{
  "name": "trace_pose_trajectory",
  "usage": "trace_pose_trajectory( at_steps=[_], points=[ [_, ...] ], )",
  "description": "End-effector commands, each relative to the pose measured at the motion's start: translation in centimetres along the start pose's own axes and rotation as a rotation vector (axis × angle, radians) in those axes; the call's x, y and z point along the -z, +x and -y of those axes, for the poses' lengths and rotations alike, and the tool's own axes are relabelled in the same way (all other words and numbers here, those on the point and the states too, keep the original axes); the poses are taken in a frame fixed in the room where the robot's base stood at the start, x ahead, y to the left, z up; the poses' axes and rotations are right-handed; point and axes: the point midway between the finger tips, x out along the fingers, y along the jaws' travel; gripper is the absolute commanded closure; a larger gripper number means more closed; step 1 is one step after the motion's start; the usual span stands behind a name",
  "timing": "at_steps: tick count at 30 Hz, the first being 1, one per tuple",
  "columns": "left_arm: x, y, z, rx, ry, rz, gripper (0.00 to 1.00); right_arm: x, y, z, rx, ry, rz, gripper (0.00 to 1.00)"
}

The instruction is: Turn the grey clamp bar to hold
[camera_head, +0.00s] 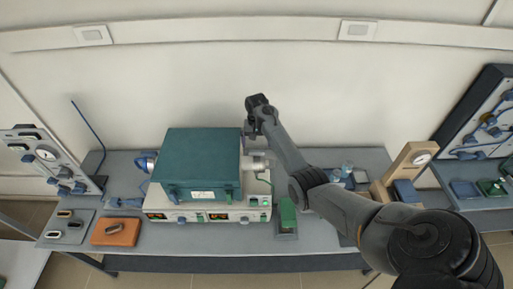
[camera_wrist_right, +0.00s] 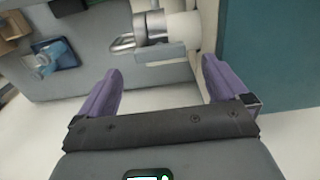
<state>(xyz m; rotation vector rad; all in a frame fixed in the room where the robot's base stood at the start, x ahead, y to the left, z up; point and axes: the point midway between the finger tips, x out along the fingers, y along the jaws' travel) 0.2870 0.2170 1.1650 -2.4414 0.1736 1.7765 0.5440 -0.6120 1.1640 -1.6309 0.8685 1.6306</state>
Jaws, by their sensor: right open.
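The teal furnace (camera_head: 200,160) stands on a white control base (camera_head: 205,210) in the head view. A pale cylindrical fitting (camera_head: 256,163) sticks out of its right side. In the right wrist view this white cylinder (camera_wrist_right: 182,27) carries a shiny metal ring and loop (camera_wrist_right: 124,43), with a flat grey bar (camera_wrist_right: 160,53) along its near side; I take that bar to be the clamp bar. My right gripper (camera_head: 253,132) is behind and above the fitting. Its purple fingers (camera_wrist_right: 162,68) are open and empty, spread to either side of the bar, apart from it. My left gripper is out of view.
A green block (camera_head: 288,213) stands on the bench right of the base. A wooden gauge stand (camera_head: 408,165) and small blue items are further right. An orange tray (camera_head: 115,232) and a grey tray (camera_head: 68,227) lie at left. The furnace's wall is close beside my fingers.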

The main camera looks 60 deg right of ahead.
Motion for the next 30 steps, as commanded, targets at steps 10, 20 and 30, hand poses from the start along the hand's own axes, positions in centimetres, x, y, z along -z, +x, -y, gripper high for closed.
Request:
trace_pose_trajectory(
  at_steps=[10, 20, 30],
  points=[
    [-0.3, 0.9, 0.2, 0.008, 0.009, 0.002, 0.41, 0.0, -5.0, 0.0, 0.0, 0.002, -0.001, 0.0],
    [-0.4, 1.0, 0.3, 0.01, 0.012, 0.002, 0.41, 0.0, -6.0, 0.0, -0.001, 0.001, 0.001, 0.0],
    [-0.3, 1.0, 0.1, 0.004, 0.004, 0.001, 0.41, 0.0, -6.0, 0.0, 0.0, 0.001, 0.0, 0.0]
  ],
)
